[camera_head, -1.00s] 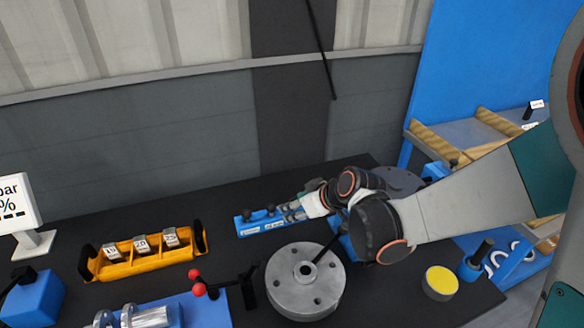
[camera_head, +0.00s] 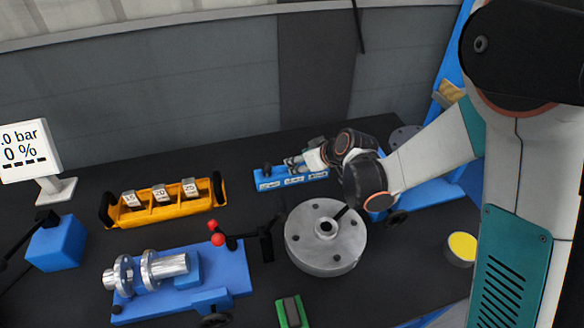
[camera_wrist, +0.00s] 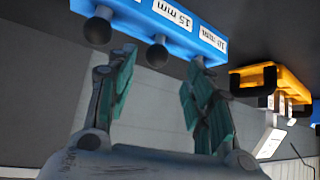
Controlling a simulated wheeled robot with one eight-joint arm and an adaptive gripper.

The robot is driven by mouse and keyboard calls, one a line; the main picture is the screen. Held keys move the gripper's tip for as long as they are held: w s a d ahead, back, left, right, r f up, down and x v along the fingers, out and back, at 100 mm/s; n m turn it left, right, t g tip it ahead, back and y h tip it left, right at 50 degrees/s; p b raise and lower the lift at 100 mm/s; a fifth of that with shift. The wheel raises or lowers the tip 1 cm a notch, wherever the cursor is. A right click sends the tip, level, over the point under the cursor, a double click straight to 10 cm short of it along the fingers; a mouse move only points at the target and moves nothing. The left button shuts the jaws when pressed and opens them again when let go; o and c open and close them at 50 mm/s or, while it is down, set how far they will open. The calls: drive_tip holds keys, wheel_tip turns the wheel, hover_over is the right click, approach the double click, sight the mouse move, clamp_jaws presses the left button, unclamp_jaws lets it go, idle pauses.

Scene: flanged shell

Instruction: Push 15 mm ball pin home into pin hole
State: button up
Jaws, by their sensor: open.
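The blue pin rack (camera_head: 264,183) stands at the back of the bench; in the wrist view its labelled face (camera_wrist: 205,25) runs along the top. Dark ball heads stick out of it. The middle ball (camera_wrist: 157,55), near the "15 mm" label, shows between my fingertips, apart from both; another ball (camera_wrist: 97,30) is at the left. My gripper (camera_wrist: 158,66) is open and empty, facing the rack; in the head view my gripper (camera_head: 298,163) is at the rack's middle. A grey round flanged part (camera_head: 340,258) with several holes stands in front. I cannot tell which is the pin hole.
A yellow bin (camera_head: 170,212) marked 15, 20 and 25 stands left of the rack. A blue fixture (camera_head: 225,268) holds a silver flanged shaft (camera_head: 165,266). A gauge display (camera_head: 25,150) is at the far left.

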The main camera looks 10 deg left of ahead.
drive_tip(key=b+x, duration=0.1)
drive_tip(key=x, duration=0.3)
drive_tip(key=shift+w+a+f+b, duration=0.15)
drive_tip(key=shift+w+f+b, duration=0.05)
drive_tip(key=shift+w+b, duration=0.2)
drive_tip(key=shift+r, duration=0.1)
clamp_jaws()
drive_tip(key=shift+r, duration=0.15)
